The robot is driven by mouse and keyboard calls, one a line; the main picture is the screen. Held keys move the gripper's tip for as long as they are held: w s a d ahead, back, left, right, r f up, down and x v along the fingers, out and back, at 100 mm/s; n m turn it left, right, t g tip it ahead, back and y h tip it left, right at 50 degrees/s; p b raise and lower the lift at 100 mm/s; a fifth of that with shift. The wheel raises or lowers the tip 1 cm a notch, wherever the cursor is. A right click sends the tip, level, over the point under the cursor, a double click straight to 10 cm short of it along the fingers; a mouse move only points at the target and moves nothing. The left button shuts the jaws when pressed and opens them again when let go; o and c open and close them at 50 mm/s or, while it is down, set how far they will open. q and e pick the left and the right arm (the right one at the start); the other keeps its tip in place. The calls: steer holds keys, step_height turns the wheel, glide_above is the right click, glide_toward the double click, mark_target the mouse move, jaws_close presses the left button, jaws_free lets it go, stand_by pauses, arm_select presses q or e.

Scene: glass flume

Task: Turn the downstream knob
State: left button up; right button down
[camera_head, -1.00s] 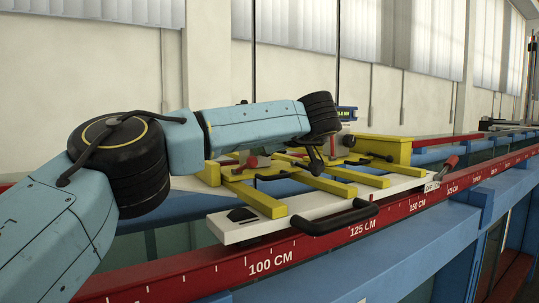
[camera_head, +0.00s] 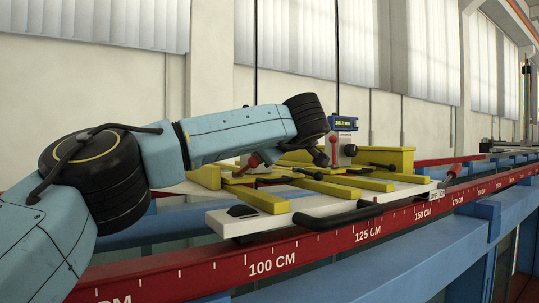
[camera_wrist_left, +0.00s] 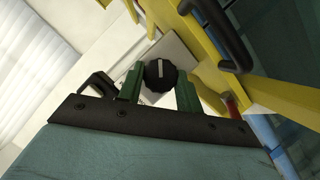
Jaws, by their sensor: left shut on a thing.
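In the left wrist view a round black knob (camera_wrist_left: 160,74) with a white pointer line sits between the two green fingers of my left gripper (camera_wrist_left: 159,88). The gripper is shut on this knob, and the white line runs nearly upright in that picture. In the head view my left arm reaches in from the left over the carriage, and my left gripper (camera_head: 321,157) is small and dark below the black wrist joint. The knob cannot be made out there. My right gripper is not in view.
The white carriage plate (camera_head: 222,222) with yellow bars (camera_head: 258,199) rides on the red scale rail (camera_head: 210,273). A black handle (camera_head: 335,217) sticks out in front. A small display (camera_head: 343,123) on a grey post and red-tipped levers (camera_head: 350,150) stand close to my gripper.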

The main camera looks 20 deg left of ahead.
arm_select(q)
steer(key=o, duration=1)
steer(key=b+v, duration=0.3)
steer(key=v, duration=1)
steer(key=shift+s+d, duration=0.15)
steer(key=shift+d, duration=0.05)
